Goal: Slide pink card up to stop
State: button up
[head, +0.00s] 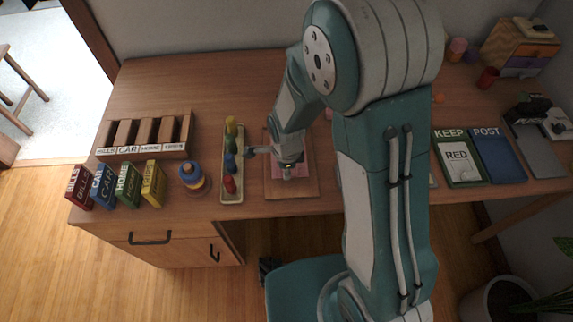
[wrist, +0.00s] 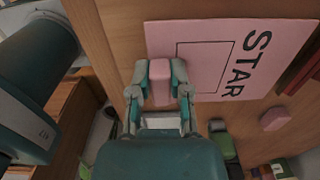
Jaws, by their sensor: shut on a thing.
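In the wrist view a pink sheet (wrist: 212,35) shows a thin dark rectangle outline and the partly visible letters "STAR". My gripper (wrist: 160,92) is shut on a small pink block (wrist: 160,78) at the near edge of this sheet. I cannot tell whether the block is fixed to the sheet. In the head view the pink sheet (head: 300,160) lies on a wooden board (head: 291,190), and my gripper (head: 288,172) is low over it, hiding part of it. Another small pink piece (wrist: 275,118) lies apart to the right in the wrist view.
A labelled wooden rack (head: 150,142) and several small labelled boxes (head: 128,183) stand further left. My arm hides the desk right of the board.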

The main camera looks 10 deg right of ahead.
jog(key=shift+d+f, duration=0.1)
jog(key=shift+f, duration=1.4)
jog(key=shift+w, duration=0.2)
jog(key=shift+w, duration=1.3)
jog(key=shift+w, duration=0.15)
jog(key=shift+w+d, duration=0.1)
jog(key=shift+w, duration=0.75)
jog(key=o, duration=0.9)
